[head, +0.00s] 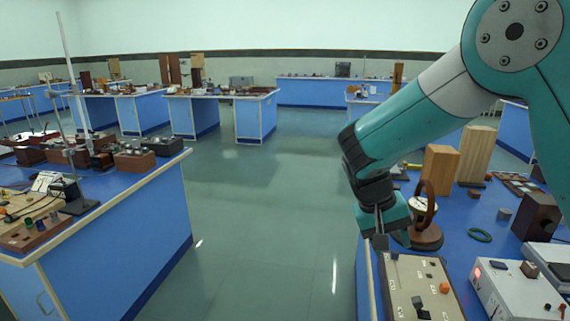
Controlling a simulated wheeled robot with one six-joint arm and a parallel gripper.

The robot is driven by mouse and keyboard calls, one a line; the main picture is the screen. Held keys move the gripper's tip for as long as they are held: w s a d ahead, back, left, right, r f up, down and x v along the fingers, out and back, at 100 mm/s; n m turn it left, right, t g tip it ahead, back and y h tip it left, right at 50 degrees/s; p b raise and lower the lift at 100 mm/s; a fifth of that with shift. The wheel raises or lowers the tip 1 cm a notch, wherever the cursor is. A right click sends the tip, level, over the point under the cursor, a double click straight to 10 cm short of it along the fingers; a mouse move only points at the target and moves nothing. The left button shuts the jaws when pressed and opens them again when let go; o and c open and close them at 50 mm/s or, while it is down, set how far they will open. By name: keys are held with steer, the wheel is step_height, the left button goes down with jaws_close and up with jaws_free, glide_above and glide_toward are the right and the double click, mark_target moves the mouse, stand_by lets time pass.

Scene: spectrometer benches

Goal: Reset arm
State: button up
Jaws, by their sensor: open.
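My arm comes in from the upper right of the head view, teal with a pale band. My gripper (387,240) hangs at its end, pointing down, above the near left edge of the right bench (445,238). Its dark fingers show small and partly edge-on, just above the back edge of a beige panel device (408,297). I see nothing held between them. The jaws are open.
Close beside the gripper stands a round wooden instrument (424,232). The left bench (165,195) carries apparatus. The aisle floor (268,200) between benches is clear.

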steer(key=s+a+r+n+y, duration=0.3)
steer(key=s, duration=0.5)
steer(key=s+a+r+n+y, duration=0.2)
steer(key=s+a+r+n, duration=0.1)
steer(key=s, duration=0.5)
steer(key=s+a+r+n+t+y, duration=0.1)
steer(key=s+a+r+n+y, duration=0.2)
steer(key=s, duration=0.5)
steer(key=shift+a+r+y, duration=0.3)
steer(key=shift+a+r, duration=0.1)
steer(key=shift+r, duration=0.15)
stand_by(1.3)
